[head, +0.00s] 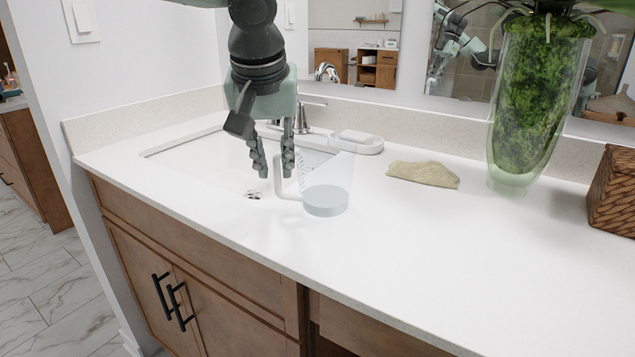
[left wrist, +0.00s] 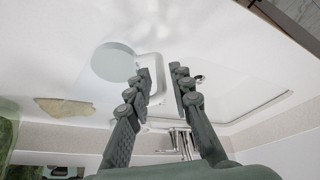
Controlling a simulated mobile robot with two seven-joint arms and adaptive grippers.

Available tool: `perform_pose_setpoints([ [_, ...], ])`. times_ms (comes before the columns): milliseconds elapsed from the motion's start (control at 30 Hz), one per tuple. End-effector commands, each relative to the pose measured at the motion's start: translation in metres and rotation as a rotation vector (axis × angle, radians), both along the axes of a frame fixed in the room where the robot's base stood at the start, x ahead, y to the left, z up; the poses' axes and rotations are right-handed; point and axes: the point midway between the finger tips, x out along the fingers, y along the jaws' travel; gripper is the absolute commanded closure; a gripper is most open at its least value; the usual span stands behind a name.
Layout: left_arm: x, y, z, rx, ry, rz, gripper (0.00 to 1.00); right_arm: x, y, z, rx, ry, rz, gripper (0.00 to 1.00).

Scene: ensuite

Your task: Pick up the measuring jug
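The measuring jug (head: 326,200) is clear with a pale base and a white handle (head: 280,188). It stands upright on the white countertop beside the sink basin, its handle toward the left. My left gripper (head: 275,174) points down at the handle, open, with one finger on each side of it in the picture. The left wrist view shows the jug's round base (left wrist: 114,62) left of the open fingers (left wrist: 160,73), and the handle's outer bar appears between the fingertips. I cannot tell whether a finger touches it. My right gripper is not in view.
A faucet (head: 303,118) and a soap dish (head: 356,141) stand behind the jug. A beige cloth (head: 423,174), a tall glass vase with greenery (head: 535,100) and a woven basket (head: 612,190) are to the right. The front right counter is clear.

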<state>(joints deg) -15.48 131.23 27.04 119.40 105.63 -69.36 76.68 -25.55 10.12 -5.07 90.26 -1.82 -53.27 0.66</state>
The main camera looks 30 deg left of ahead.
Motion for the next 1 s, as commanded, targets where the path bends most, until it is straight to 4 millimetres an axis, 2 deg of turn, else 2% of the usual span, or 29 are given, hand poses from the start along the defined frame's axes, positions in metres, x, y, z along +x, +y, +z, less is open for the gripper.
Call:
perform_pose_setpoints([
  [133, 0.008, 0.004, -0.023, 0.0, 0.004, 0.001, 0.79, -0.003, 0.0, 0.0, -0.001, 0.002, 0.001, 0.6],
  [300, 0.014, 0.007, -0.036, 0.0, 0.001, 0.0, 0.79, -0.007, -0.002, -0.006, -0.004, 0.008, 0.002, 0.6],
  [533, 0.015, 0.007, -0.037, 0.0, 0.0, 0.001, 0.79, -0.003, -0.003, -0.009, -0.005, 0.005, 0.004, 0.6],
  [700, 0.015, 0.007, -0.037, 0.0, 0.0, 0.001, 1.0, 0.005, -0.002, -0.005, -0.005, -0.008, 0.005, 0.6],
  [1000, 0.015, 0.007, -0.036, 0.0, -0.002, 0.001, 1.0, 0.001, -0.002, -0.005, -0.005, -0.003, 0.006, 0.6],
])
